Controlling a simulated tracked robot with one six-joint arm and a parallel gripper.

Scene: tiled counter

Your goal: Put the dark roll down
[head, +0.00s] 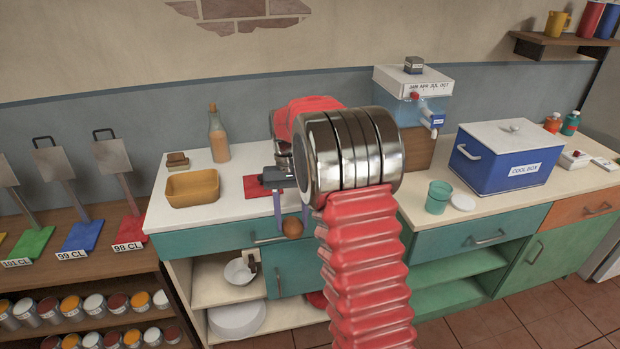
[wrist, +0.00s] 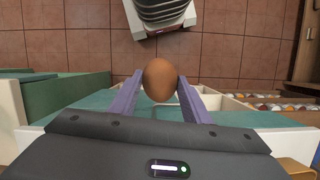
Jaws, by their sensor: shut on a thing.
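A smooth brown, egg-shaped roll (head: 292,228), the only thing here that fits the dark roll, is between the fingertips of my gripper (head: 291,219). My gripper points down and is shut on it. In the wrist view the roll (wrist: 160,80) sits between the two purple fingers, with the tiled floor behind it. In the head view it shows in front of the teal drawer fronts, below the level of the counter top. A red mat (head: 254,188) lies on the counter behind my gripper, partly hidden by my arm.
An orange-yellow basket (head: 193,187), a bottle (head: 218,135) and small brown blocks (head: 177,160) stand on the left counter. On the right are a water dispenser (head: 415,108), a green cup (head: 438,197) and a blue cool box (head: 505,165). Some counter around the basket is clear.

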